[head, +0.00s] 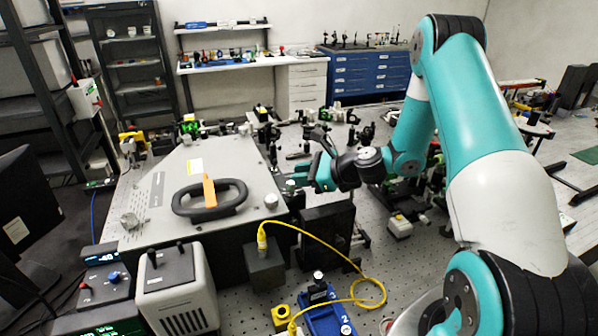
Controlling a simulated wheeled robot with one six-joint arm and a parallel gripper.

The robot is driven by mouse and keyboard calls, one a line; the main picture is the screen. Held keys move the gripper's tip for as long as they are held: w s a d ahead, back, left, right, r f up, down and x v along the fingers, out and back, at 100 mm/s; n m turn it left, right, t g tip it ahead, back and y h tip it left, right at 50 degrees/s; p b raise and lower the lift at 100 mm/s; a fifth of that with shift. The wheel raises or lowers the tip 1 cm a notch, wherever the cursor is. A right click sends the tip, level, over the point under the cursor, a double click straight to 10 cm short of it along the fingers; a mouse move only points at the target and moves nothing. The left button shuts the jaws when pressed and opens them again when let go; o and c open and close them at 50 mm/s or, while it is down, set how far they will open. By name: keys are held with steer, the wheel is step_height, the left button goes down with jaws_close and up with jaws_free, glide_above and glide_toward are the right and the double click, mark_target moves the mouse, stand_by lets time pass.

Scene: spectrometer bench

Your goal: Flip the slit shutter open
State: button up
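My gripper (313,168) is at the end of the teal and white arm, over the right edge of the grey spectrometer housing (145,225). On the housing lid are a black loop handle (238,205) with an orange tag (209,190) and a small silver knob (271,201). I cannot make out the slit shutter for sure; the area by my gripper at the housing's right side is partly hidden.
A black box (328,232) stands below my gripper. A pale box with vents (178,290) is at the front left. Optical parts crowd the back.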

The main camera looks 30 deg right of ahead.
steer(key=shift+w+a, duration=0.1)
steer(key=shift+w, duration=0.05)
steer(key=shift+c, duration=0.2)
jaws_close()
steer(key=shift+f+t+b, duration=0.3)
steer(key=shift+f+b, duration=0.15)
steer(key=shift+b, duration=0.65)
steer(key=shift+s+r+n+t+b, duration=0.2)
steer(key=shift+n+t+b, duration=0.1)
steer(key=shift+b, duration=0.15)
steer(key=shift+o, duration=0.2)
jaws_free()
